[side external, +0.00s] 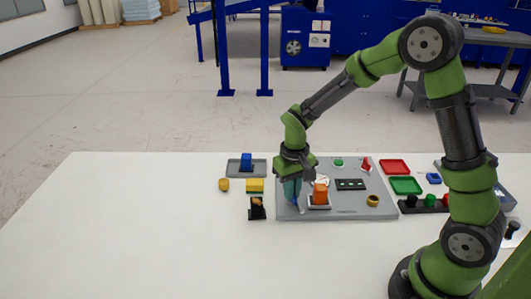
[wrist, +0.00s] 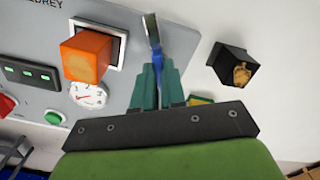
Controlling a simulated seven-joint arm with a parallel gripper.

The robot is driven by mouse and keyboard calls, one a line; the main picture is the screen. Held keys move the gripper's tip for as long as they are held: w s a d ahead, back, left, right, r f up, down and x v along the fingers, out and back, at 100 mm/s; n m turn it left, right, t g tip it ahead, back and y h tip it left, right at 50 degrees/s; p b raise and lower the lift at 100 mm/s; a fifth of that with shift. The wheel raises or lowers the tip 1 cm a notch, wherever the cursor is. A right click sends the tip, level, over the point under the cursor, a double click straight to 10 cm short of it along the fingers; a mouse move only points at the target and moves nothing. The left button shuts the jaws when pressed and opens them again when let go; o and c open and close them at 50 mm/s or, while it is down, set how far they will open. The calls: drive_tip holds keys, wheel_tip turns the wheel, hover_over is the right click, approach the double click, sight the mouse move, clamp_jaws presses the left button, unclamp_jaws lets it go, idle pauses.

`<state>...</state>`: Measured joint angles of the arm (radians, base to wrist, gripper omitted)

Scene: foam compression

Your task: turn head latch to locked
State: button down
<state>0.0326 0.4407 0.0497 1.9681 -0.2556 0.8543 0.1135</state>
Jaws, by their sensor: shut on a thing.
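My gripper (side external: 291,190) points down at the left part of the grey panel (side external: 345,211). In the wrist view its teal fingers (wrist: 157,78) are closed together around a slim blue-and-grey lever (wrist: 152,30), which looks like the head latch. The lever's tip sticks out past the fingertips, near the panel's edge. In the side view its lower end (side external: 298,207) shows just below the fingers. The fingers hide the gripped part, and I cannot read any locked or unlocked mark. The orange block (wrist: 86,56) sits in a pale-framed recess beside the lever; it also shows in the side view (side external: 320,192).
A black holder with a tan piece (wrist: 236,68) stands off the panel's edge, close to my gripper. Red (side external: 395,167) and green (side external: 406,186) trays lie right. The table's left is clear.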

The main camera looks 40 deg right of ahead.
drive_tip(key=n, duration=1.2)
drive_tip(key=shift+n, duration=0.3)
idle(0.4)
drive_tip(key=c, duration=1.2)
unclamp_jaws()
drive_tip(key=shift+r, duration=0.1)
wheel_tip(320, 180, up, 17)
